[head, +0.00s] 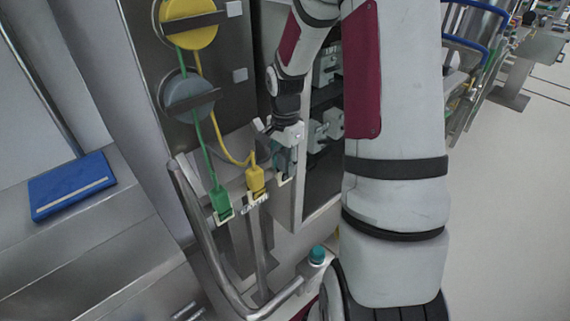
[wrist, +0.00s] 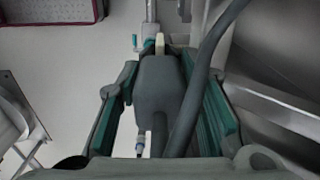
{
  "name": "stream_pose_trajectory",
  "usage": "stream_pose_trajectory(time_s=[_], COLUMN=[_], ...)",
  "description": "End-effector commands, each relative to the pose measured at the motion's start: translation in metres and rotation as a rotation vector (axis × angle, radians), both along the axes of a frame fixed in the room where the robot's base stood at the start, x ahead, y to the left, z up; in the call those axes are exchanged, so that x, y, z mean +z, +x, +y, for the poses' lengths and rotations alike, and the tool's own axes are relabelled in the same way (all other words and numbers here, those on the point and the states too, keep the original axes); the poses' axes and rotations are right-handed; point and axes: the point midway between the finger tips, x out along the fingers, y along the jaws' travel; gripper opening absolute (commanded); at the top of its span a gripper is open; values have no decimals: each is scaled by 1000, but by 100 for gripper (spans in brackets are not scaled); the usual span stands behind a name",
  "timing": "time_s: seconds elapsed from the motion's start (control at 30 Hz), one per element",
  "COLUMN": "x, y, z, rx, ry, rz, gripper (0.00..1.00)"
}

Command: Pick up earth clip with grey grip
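The earth clip with the grey grip (wrist: 158,88) fills the middle of the wrist view, with a thick grey cable beside it. In the head view the grey clip (head: 282,160) hangs at the right end of the clip row, partly hidden by my gripper (head: 284,143). My gripper (wrist: 160,78) has its teal-padded fingers apart, one on each side of the grey grip. A gap shows on the left side; on the right, contact cannot be told. A yellow clip (head: 256,181) and a green clip (head: 222,203) hang to the left.
A yellow reel (head: 189,22) and a grey reel (head: 190,96) are on the steel panel above. A bent metal rail (head: 205,235) runs in front below the clips. An open cabinet with grey boxes (head: 333,122) is just right.

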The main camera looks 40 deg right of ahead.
Motion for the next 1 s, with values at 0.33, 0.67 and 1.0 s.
stream_pose_trajectory(time_s=[0.33, 0.67, 1.0], x=[-3, -3, 19], y=[0, 0, 0], z=[0, 0, -1], rx=[-1, -1, -2], ry=[0, -1, -3], rz=[-1, -1, -3], gripper=[17, 0, 0])
